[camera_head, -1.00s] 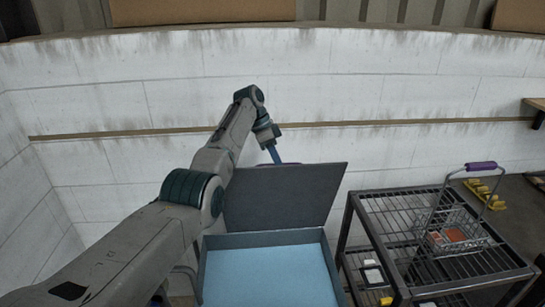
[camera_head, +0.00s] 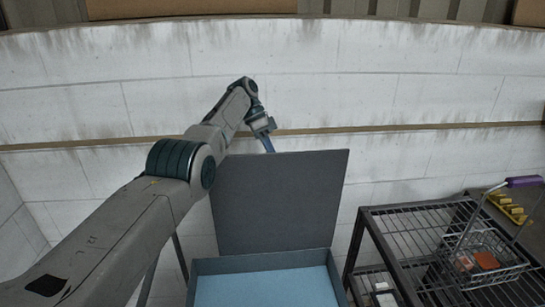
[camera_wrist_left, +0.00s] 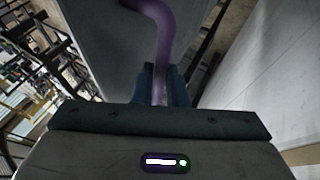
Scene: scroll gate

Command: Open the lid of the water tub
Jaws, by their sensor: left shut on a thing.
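The water tub (camera_head: 262,262) is a dark grey box with light blue water (camera_head: 265,290) inside, at the bottom centre of the head view. Its flat dark grey lid (camera_head: 278,200) stands raised and nearly upright at the tub's far side. My left gripper (camera_head: 268,145) is at the lid's upper edge, partly hidden behind it. In the left wrist view my left gripper (camera_wrist_left: 164,88) is shut on a purple curved handle (camera_wrist_left: 160,40), beside the lid's grey face (camera_wrist_left: 95,35). My right gripper is not in view.
A black wire rack cart (camera_head: 400,240) stands right of the tub. It holds a wire basket (camera_head: 485,262) with a purple handle (camera_head: 524,181). Yellow items (camera_head: 508,207) lie beyond it. A white block wall (camera_head: 400,85) closes off the back.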

